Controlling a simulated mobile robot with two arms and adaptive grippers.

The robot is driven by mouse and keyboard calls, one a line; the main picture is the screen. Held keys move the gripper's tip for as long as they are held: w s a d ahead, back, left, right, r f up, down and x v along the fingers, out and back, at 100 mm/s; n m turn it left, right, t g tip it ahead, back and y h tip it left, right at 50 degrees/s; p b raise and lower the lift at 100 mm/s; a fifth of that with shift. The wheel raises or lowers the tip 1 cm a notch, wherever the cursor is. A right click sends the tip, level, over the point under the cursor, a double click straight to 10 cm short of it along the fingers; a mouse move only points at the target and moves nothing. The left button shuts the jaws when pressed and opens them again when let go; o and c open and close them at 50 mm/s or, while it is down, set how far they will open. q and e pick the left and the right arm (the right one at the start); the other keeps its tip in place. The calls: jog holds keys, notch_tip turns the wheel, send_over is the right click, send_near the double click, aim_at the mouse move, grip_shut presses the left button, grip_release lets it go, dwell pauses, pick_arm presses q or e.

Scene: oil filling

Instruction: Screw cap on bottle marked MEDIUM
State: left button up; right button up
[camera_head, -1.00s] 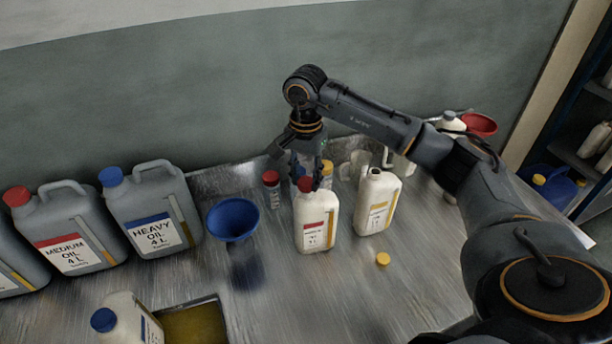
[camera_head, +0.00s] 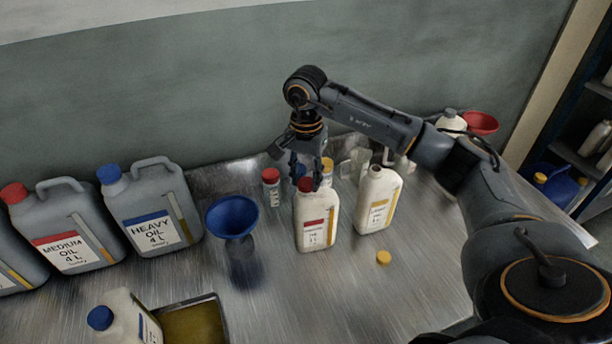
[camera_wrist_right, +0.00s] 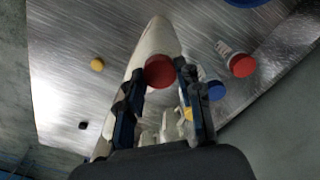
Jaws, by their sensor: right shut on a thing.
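The white bottle with the red label (camera_head: 316,222), whose small print looks like MEDIUM, stands upright on the metal bench. A red cap (camera_head: 305,184) is at the bottle's mouth. My right gripper (camera_head: 304,177) points down over it and is shut on the cap. In the right wrist view, the red cap (camera_wrist_right: 159,71) sits between the two fingertips, with the white bottle (camera_wrist_right: 156,40) behind it. I cannot tell how far the cap is threaded. My left gripper is not in view.
An uncapped white bottle with a yellow label (camera_head: 378,203) stands close to the right; a yellow cap (camera_head: 383,257) lies in front. Small capped containers, including a red-capped one (camera_head: 271,188), stand close behind. A blue funnel (camera_head: 232,218) and large grey jugs (camera_head: 150,205) are left.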

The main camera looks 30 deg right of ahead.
jog(key=shift+f+b, duration=0.4)
dwell(0.4)
jog(key=o, duration=0.8)
jog(key=shift+c, duration=0.2)
jog(key=shift+r, duration=0.15)
notch_tip(320, 180, up, 12)
